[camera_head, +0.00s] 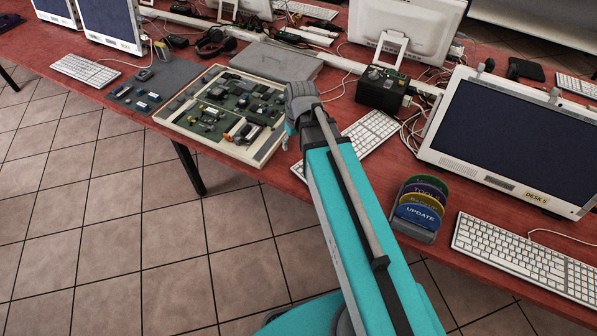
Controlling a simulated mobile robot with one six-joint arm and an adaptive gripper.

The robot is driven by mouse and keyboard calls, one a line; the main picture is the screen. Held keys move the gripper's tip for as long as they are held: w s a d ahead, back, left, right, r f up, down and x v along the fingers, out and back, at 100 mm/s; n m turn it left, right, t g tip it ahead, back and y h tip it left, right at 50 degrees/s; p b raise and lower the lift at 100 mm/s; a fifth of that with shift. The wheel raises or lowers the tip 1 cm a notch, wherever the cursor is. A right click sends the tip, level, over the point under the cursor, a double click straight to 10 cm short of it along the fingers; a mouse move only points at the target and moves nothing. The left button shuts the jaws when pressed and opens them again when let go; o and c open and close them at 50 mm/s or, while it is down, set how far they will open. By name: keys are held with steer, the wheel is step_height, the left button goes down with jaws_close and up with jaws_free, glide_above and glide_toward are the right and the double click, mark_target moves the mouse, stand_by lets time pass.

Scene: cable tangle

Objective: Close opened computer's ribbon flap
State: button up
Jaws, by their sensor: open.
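The opened computer (267,157) is a shallow beige case with a green circuit board (240,97), lying flat near the front edge of the table. Several small dark, grey and light parts sit on the board. The ribbon flap is too small to make out, so its position cannot be told. My gripper (289,128) is at the end of my teal arm, just right of the case's right edge. It is open, though its fingers are mostly hidden behind my wrist. No held object shows.
The red table (135,98) holds a grey mat (158,86) with small parts left of the case and a flat grey panel (277,60) behind it. A keyboard (369,135), black box (383,88), disc holder (419,207) and monitor (510,135) stand to the right. Cables run behind.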

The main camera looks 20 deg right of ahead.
mark_target(299, 174)
steer(key=shift+s+a+f+m+g+h+b, duration=0.15)
steer(key=shift+s+f+m+b, duration=0.4)
steer(key=shift+s, duration=0.6)
steer(key=shift+s+f+m+g+h+b, duration=0.15)
steer(key=shift+s+f+m+b, duration=0.25)
steer(key=shift+s+f+b, duration=0.45)
steer(key=shift+s+a+f+m+g+h+b, duration=0.15)
steer(key=shift+s+f+m+b, duration=0.45)
steer(key=shift+s, duration=0.8)
steer(key=shift+d, duration=0.1)
step_height(299, 174, up, 12)
steer(key=p, duration=1.2)
steer(key=shift+f, duration=0.15)
